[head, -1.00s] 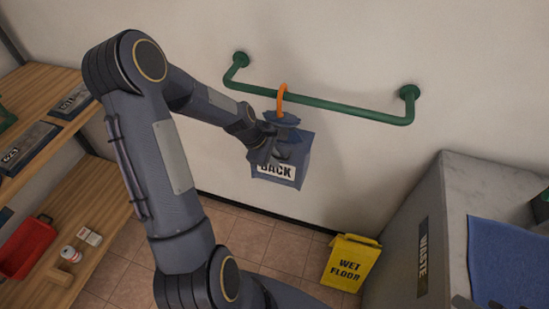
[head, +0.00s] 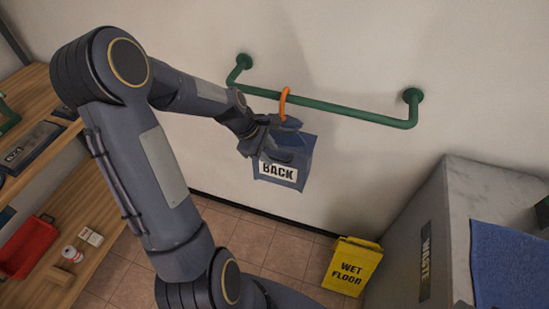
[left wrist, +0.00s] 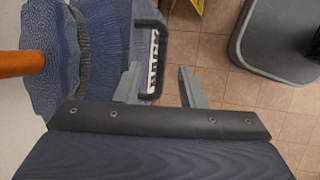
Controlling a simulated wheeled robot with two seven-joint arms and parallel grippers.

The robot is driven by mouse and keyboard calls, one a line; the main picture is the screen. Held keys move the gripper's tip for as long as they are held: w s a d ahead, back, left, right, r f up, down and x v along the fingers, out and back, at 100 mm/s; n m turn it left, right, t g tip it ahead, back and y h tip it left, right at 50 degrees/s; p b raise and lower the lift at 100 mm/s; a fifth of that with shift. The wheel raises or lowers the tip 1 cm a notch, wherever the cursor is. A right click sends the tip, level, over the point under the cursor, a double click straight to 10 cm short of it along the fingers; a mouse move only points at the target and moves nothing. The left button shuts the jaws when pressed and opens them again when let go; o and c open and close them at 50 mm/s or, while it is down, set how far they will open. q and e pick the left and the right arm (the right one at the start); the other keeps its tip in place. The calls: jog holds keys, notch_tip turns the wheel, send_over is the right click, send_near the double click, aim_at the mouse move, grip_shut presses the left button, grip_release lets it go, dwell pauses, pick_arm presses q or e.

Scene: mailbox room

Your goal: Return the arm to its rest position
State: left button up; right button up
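A blue bag (head: 289,152) with a white "BACK" label hangs by an orange hook (head: 285,101) from the green rail (head: 335,108) on the wall. My left gripper (head: 262,147) is at the bag's left side and hides part of it. My right gripper is not in view.
Wooden shelves (head: 88,203) with a red tray (head: 28,247) stand close to my left arm's elbow side. A yellow wet-floor sign (head: 352,266) stands on the tiled floor. A grey waste cabinet (head: 448,190) with a blue cloth (head: 512,262) is at the right.

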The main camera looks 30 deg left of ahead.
pick_arm(q)
jog(key=shift+v, duration=1.1)
jog(key=s+d+r+m, duration=0.6)
jog(key=s+r+m, duration=0.1)
jog(key=r+m, duration=0.15)
jog(key=s+d+r+m+t, duration=0.1)
jog(key=s+d+m, duration=0.2)
jog(key=s+m, duration=0.2)
jog(key=s+d+r+m+t, duration=0.1)
jog(key=s+d+m, duration=0.2)
jog(key=s+m, duration=0.2)
jog(key=s, duration=0.3)
jog(key=shift+r, duration=0.35)
